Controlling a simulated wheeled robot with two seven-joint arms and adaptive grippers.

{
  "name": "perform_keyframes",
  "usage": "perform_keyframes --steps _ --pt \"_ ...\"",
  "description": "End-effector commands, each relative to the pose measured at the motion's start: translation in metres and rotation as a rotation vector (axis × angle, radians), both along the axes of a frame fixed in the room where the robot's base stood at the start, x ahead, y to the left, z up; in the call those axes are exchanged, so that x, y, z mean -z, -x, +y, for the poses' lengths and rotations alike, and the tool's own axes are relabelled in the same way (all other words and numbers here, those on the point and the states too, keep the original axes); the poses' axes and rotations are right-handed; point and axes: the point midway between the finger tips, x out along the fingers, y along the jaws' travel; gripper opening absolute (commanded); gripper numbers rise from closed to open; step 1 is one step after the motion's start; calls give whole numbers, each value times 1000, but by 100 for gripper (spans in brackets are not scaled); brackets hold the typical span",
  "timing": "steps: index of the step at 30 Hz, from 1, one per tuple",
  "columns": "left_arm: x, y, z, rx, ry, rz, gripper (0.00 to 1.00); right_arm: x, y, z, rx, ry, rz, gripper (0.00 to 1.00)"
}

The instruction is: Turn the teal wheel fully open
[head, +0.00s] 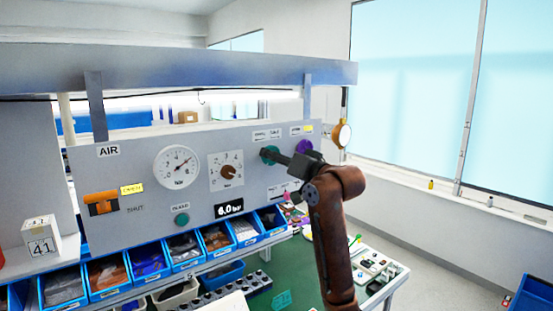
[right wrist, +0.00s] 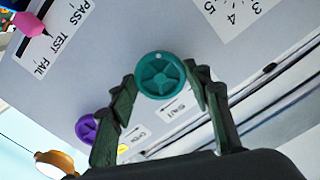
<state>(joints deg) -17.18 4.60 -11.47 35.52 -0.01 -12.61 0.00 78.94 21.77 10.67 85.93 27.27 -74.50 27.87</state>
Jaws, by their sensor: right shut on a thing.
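The teal wheel (right wrist: 160,76) is a round spoked handwheel on the grey panel. In the head view the teal wheel (head: 266,152) shows partly behind my right gripper (head: 275,155). In the right wrist view my right gripper (right wrist: 161,73) has one finger on each side of the wheel's rim and is shut on it. Labels reading SHUT (right wrist: 172,111) and OPEN (right wrist: 137,132), with arrows, lie beside the wheel. My left gripper is in no view.
A purple wheel (head: 304,146) sits just right of the teal one, with a yellow-rimmed round part (head: 342,134) beyond. The panel also bears a pressure gauge (head: 176,167), a brown dial knob (head: 228,171), an orange handle (head: 101,204) and a teal button (head: 181,219). Blue bins (head: 148,262) line its foot.

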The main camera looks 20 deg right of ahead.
Motion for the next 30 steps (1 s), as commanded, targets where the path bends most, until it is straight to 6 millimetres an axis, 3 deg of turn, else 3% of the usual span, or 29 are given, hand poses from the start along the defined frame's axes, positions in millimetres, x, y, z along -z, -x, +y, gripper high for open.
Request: perform_keyframes --steps 15,30 --pt "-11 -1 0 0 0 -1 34 3 -1 -1 0 436 -149 21" --pt "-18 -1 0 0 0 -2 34 4 -1 -1 -2 637 -222 21"
